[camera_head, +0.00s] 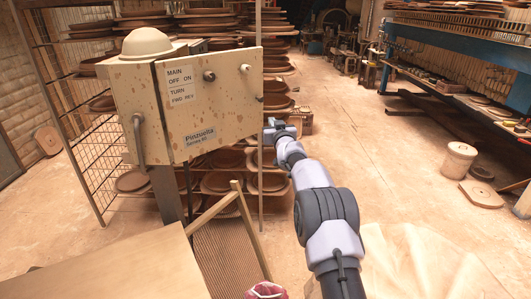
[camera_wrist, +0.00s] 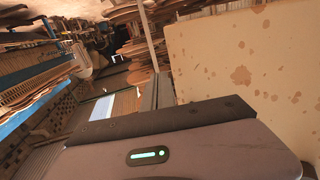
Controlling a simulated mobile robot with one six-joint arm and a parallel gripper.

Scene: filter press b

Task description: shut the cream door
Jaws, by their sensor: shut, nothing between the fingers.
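The cream door (camera_head: 215,100) is the rust-spotted panel on the front of a cream control box (camera_head: 133,110). My gripper (camera_head: 270,125) is shut and empty, just right of the door's right edge in the head view. Whether it touches the door is unclear.
A wire rack with shelves of brown clay dishes (camera_head: 205,183) stands behind the box. A wooden table (camera_head: 105,270) is at the front left. A blue bench (camera_head: 460,50) and a pale bucket (camera_head: 459,160) are at the right.

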